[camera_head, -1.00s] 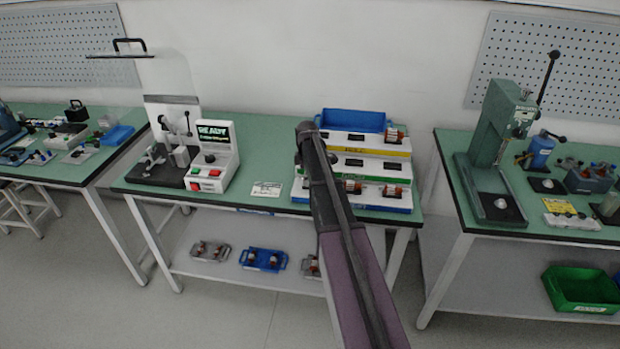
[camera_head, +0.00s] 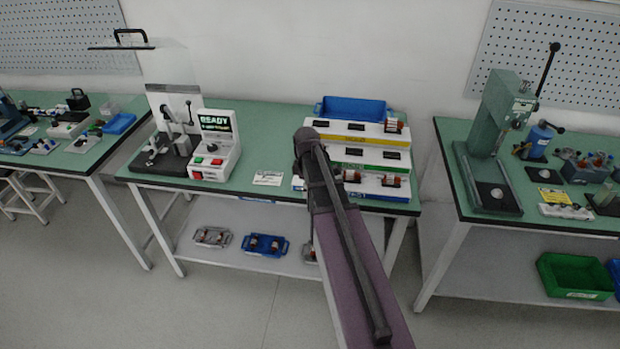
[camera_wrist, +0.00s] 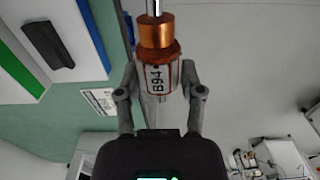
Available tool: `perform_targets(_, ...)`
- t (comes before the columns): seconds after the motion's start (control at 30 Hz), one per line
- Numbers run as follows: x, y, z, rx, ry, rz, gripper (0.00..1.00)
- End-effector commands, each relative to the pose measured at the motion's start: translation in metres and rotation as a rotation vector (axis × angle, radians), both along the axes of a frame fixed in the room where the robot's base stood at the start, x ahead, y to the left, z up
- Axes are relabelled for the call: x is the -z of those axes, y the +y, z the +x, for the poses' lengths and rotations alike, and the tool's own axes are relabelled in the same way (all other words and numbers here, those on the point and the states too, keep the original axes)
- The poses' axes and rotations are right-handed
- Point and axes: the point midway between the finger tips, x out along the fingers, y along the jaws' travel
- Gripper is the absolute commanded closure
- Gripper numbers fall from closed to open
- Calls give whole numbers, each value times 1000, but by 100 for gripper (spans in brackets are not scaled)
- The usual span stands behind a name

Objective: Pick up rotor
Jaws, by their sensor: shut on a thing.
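In the head view my own arm hides the gripper and the held rotor. Other rotors stay on the tiered rack, one at the top right (camera_head: 392,126) and one at the lower right (camera_head: 391,181).
The tiered rack (camera_head: 399,157) and a blue bin (camera_head: 353,108) stand on the middle bench. A press (camera_head: 492,140) is on the right bench. Trays (camera_head: 264,245) lie on the lower shelf.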

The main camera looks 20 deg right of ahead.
Motion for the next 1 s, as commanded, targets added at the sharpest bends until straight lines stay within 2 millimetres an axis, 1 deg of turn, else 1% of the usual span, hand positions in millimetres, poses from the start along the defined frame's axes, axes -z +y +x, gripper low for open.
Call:
perform_targets(0.03, -1, 3, -6, 0, 0, 0, 100)
perform_targets(0.2, -1, 6, -12, 0, 0, 0, 100)
perform_targets(0.83, -2, 6, -12, 0, 0, 0, 100)
perform_targets(1.0, -7, 6, -12, 0, 0, 0, 100)
